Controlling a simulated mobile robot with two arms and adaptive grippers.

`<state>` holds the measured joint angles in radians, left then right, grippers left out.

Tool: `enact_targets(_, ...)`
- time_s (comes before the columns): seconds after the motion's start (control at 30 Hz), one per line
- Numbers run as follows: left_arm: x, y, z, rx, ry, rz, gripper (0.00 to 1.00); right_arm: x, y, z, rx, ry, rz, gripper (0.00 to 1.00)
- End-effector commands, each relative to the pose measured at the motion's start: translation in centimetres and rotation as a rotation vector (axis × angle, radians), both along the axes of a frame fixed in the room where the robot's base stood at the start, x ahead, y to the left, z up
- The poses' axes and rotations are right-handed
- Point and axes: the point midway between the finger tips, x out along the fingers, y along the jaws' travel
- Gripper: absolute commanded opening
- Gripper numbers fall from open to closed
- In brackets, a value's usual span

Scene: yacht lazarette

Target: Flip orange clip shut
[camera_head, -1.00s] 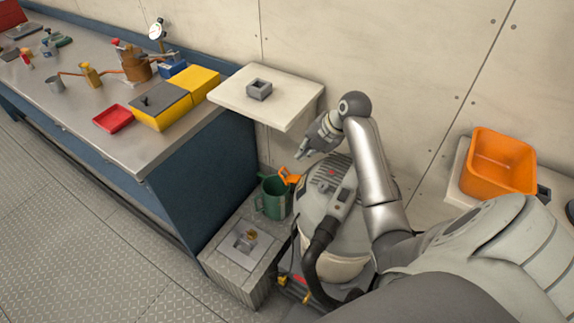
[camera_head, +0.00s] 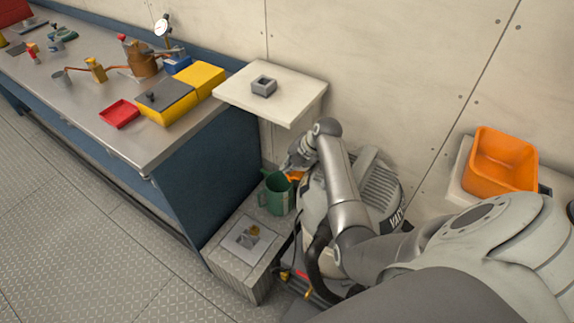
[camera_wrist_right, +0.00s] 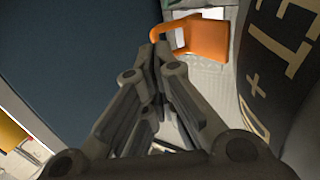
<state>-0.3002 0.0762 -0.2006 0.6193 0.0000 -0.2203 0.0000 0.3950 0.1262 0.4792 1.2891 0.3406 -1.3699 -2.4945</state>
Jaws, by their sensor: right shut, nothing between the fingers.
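The orange clip (camera_head: 293,176) is on the side of the grey wet/dry vacuum (camera_head: 378,188) and juts out toward the green mug. In the right wrist view the clip (camera_wrist_right: 206,38) is a bent orange piece over a pale plate. My right gripper (camera_head: 289,164) reaches down from above the vacuum and partly covers the clip. In the wrist view its fingers (camera_wrist_right: 158,46) are together and empty, with the tips at the clip's left end. I cannot tell whether they touch it. My left gripper is not in view.
A pale wall shelf (camera_head: 300,103) overhangs just above my gripper. The blue workbench (camera_head: 210,175) is to the left. An orange bin (camera_head: 502,162) is at the right.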

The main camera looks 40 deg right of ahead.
Motion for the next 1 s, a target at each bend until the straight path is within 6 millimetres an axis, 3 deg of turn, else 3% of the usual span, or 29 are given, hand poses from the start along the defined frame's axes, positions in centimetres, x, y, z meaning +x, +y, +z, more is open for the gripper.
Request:
enact_targets(0.23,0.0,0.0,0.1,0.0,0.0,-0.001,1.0,0.8,0.3,-1.4,0.002,0.001,-0.001,0.0)
enact_targets(1.0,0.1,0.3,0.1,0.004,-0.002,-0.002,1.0,1.0,0.4,-1.8,-0.022,0.053,-0.001,0.0)
